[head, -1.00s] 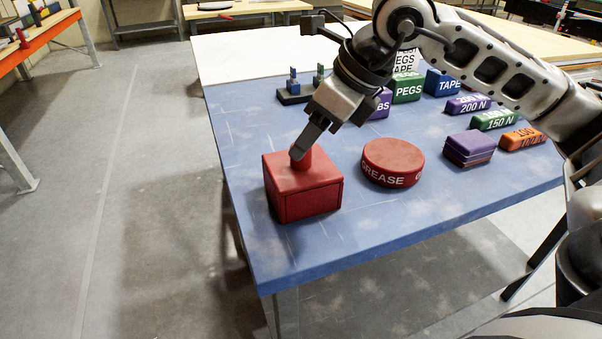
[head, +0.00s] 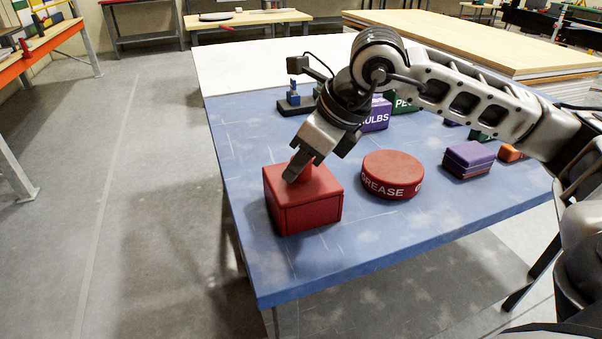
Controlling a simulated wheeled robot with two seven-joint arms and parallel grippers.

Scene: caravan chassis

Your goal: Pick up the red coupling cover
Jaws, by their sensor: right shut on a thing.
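The red coupling cover (head: 308,214) is a red box with a short knob on top. It sits on the blue table top (head: 330,258) near its front left corner in the head view. My right gripper (head: 294,174) points down at the top of the cover and is shut on its knob. The fingers hide most of the knob. The cover looks level, and I cannot tell any gap between it and the table. My left gripper is not in view.
A round red grease tin (head: 392,175) stands close to the right of the cover. A purple block stack (head: 468,160), a purple bulbs box (head: 377,115) and a dark stand with a blue peg (head: 295,103) are farther off. The table's left front edge is clear.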

